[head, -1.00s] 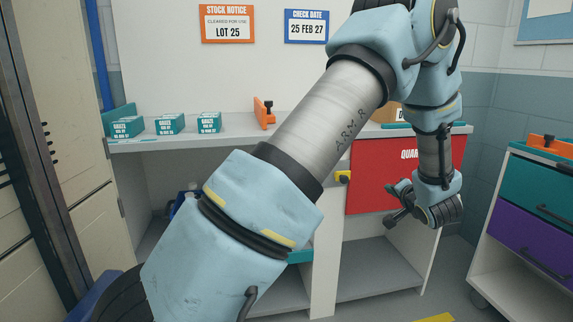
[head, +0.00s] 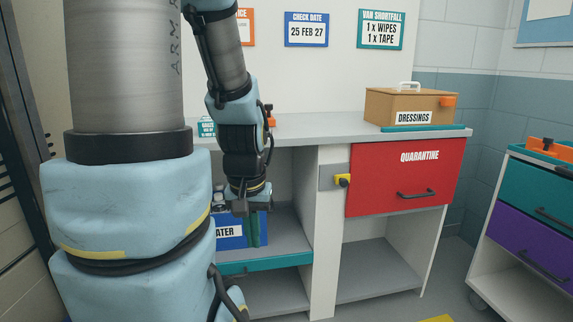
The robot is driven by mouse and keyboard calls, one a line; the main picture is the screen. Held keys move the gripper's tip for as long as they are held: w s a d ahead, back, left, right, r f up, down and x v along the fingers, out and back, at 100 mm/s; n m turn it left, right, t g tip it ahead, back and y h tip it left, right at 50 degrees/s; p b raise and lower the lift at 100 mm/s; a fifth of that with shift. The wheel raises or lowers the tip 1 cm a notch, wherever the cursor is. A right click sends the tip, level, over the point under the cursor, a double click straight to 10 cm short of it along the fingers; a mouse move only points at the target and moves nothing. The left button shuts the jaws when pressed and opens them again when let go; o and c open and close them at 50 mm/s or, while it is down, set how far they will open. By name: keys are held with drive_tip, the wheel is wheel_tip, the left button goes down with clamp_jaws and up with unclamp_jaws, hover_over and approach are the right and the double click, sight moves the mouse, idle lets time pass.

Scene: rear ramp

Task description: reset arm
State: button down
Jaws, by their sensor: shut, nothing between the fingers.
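My arm stands upright across the left of the head view, with its forearm hanging down from the top. My gripper (head: 241,207) points down in front of the open lower bay of the white counter. It is shut and holds nothing. It overlaps a blue box (head: 231,236) lettered "...ATER" in the picture; I cannot tell whether they touch. The arm hides most of the counter's left part.
A brown dressings box (head: 395,104) stands on the counter (head: 325,124). A drawer cart (head: 530,215) stands at the right. The counter's middle is clear.

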wheel_tip(320, 180, up, 15)
drive_tip(key=p, duration=1.3)
drive_tip(key=shift+w+f, duration=0.1)
